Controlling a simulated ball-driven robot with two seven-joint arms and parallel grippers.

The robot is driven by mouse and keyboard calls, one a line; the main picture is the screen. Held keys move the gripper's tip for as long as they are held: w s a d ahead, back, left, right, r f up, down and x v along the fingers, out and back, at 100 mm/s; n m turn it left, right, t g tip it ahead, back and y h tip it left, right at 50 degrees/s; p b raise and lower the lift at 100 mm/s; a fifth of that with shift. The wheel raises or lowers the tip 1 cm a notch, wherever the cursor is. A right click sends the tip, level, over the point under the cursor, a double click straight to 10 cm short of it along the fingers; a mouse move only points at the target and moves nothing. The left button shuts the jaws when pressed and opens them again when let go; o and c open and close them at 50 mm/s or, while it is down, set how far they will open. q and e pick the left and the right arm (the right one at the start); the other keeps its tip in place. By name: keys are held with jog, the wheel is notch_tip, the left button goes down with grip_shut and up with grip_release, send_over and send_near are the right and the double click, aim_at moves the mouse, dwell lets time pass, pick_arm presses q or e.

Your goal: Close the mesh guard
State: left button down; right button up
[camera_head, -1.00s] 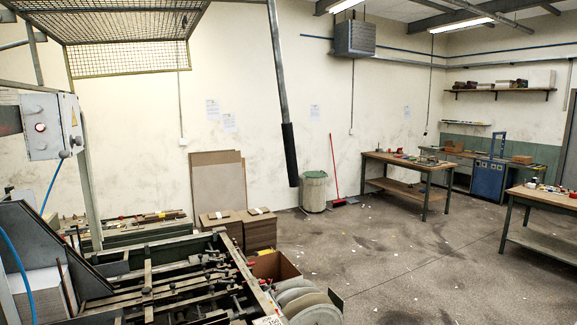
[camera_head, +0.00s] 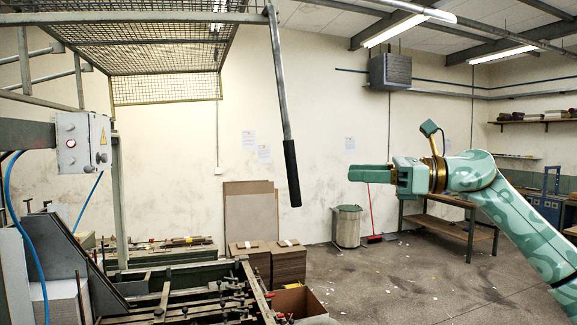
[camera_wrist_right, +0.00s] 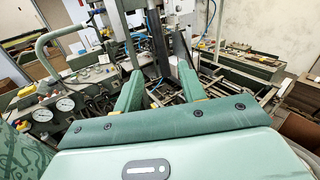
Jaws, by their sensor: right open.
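The mesh guard (camera_head: 165,90) is a wire-mesh frame, raised over the machine at the upper left of the head view. A grey bar hangs from its right corner and ends in a black handle grip (camera_head: 291,172). My right gripper (camera_head: 352,173) points left, to the right of the grip at about its height, with a visible gap between them in the picture. In the right wrist view the two green fingers (camera_wrist_right: 160,85) stand apart with nothing held. A dark upright shape shows beyond them; I cannot tell whether it is the grip. My left gripper is out of view.
The machine bed (camera_head: 190,290) lies below the guard, with a control box (camera_head: 84,142) at left. Board stacks (camera_head: 289,262) and a bin (camera_head: 347,227) stand beyond. A workbench (camera_head: 450,222) is behind my right arm. Open floor lies at centre right.

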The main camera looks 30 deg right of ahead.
aim_at(297, 177)
jog(key=p+x, duration=0.2)
jog(key=x, duration=0.2)
jog(key=p+x, duration=0.3)
jog(key=x, duration=0.1)
jog(key=p+x, duration=0.2)
jog(key=x, duration=0.3)
jog(key=shift+r+p, duration=0.3)
jog(key=shift+p, duration=0.1)
jog(key=shift+w+a+f, duration=0.15)
jog(key=shift+w+a, duration=0.1)
jog(key=shift+a, duration=0.05)
jog(key=shift+f, duration=0.1)
jog(key=shift+w, duration=0.1)
jog(key=shift+a, duration=0.1)
grip_shut()
